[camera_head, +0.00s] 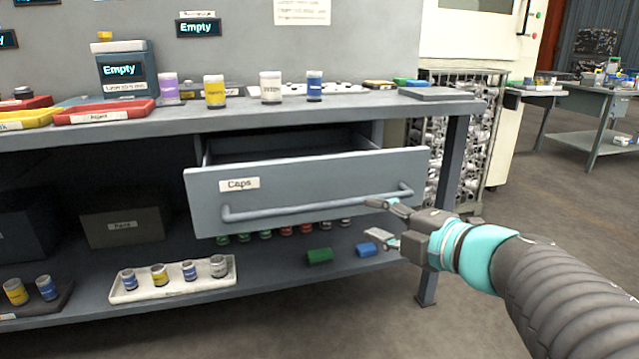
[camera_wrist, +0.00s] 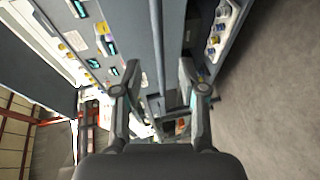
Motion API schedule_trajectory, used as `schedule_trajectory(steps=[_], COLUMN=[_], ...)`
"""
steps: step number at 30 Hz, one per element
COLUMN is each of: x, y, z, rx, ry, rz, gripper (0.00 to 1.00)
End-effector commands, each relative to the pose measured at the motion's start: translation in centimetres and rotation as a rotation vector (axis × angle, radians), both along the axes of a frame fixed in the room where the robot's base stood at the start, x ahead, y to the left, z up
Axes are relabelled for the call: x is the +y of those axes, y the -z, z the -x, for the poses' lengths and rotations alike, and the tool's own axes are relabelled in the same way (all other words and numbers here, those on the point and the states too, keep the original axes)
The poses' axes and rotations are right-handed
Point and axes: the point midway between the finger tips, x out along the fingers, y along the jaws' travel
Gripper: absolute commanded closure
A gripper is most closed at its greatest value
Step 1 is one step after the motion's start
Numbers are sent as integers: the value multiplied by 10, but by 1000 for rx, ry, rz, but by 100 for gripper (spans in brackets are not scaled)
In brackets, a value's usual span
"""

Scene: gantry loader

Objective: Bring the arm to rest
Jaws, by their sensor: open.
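My gripper (camera_head: 379,221) is open, with its two fingers apart near the right end of the handle (camera_head: 310,206) of a grey drawer. The drawer (camera_head: 350,173) is labelled "Caps" and stands pulled out from under the bench top. The upper finger overlaps the handle's right end in the head view; I cannot tell whether it touches. In the wrist view my gripper (camera_wrist: 160,90) shows spread fingers with the handle bar (camera_wrist: 160,45) running between and beyond them. Nothing is held. The arm reaches in from the lower right.
The bench top (camera_head: 400,103) carries several jars, a yellow one (camera_head: 214,92) among them, and red and yellow trays at left. The lower shelf (camera_head: 270,268) holds a white tray (camera_head: 172,291) with jars, a green block and a blue block. Open floor (camera_head: 530,215) lies at right.

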Motion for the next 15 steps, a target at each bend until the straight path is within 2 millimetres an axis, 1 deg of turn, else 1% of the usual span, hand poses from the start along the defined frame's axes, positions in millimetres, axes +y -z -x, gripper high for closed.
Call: schedule_trajectory(steps=[2, 5, 6, 8, 9, 12, 15], x=[-18, -54, -71, -96, -112, -146, -171], y=[-2, -3, -2, 0, 1, 9, 22], z=[-11, -26, -30, -32, -31, -23, -6], rx=[3, 16, 26, 42, 55, 104, 176], ry=[100, 294, 382, 511, 596, 796, 981], rz=[-22, -92, -129, -190, -232, -344, -465], gripper=[59, 59, 59, 59, 59, 59, 59])
